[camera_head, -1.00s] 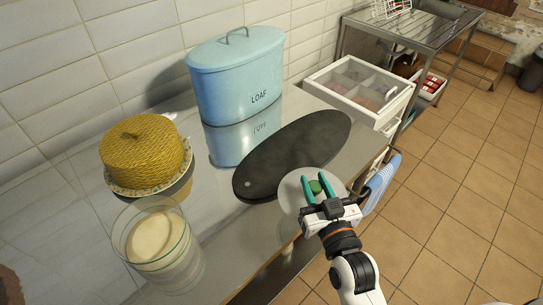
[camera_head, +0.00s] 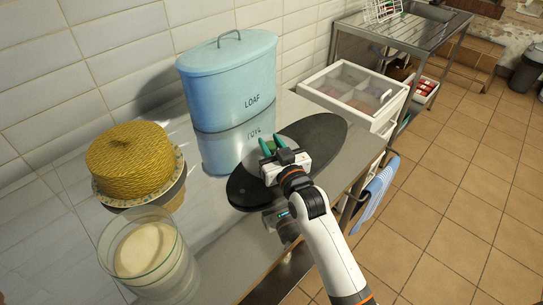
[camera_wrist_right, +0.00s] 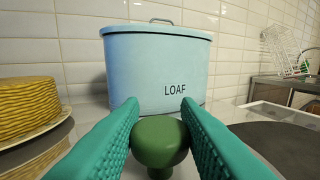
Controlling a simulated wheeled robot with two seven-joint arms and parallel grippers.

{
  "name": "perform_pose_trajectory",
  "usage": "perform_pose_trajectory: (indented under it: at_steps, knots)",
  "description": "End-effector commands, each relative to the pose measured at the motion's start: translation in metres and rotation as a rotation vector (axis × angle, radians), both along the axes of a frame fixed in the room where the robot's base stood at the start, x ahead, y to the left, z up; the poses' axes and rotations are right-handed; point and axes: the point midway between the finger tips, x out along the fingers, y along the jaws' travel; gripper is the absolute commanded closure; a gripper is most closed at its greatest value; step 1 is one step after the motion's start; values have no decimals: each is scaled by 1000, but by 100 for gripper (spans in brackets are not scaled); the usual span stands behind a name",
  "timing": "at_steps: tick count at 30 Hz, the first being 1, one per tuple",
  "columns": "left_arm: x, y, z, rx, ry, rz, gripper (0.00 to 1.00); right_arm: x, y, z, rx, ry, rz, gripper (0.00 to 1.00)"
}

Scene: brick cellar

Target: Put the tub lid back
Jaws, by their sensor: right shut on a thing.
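The glass tub (camera_head: 155,251) stands open at the lower left of the steel counter in the head view, with pale dough-like stuff inside. My right gripper (camera_head: 268,147) is above the dark oval board, in front of the blue bin. Its teal fingers are shut on the green knob of the tub lid, and the knob (camera_wrist_right: 160,142) shows clearly between the fingertips in the right wrist view. The gripper is to the right of and farther back than the tub. My left gripper is not in view.
A blue LOAF bin (camera_head: 230,85) stands against the tiled wall. A yellow woven cover (camera_head: 130,162) on a plate is behind the tub. The dark board (camera_head: 322,138) lies on the counter (camera_head: 215,225). A white drawer unit (camera_head: 352,92) is at the right.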

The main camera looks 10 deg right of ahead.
Motion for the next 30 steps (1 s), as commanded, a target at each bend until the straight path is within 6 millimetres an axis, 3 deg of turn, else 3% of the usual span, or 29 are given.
perform_pose_trajectory:
  at_steps: [7,19,20,23,30]
  knots:
    - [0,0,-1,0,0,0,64,0,0,-34,-2,3,0,97]
    - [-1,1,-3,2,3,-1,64,0,0,-40,-1,0,0,97]
    - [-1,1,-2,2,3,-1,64,0,0,-39,0,0,0,67]
    - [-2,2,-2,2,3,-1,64,0,0,-39,0,0,0,51]
    - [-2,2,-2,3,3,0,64,0,0,-39,0,0,0,49]
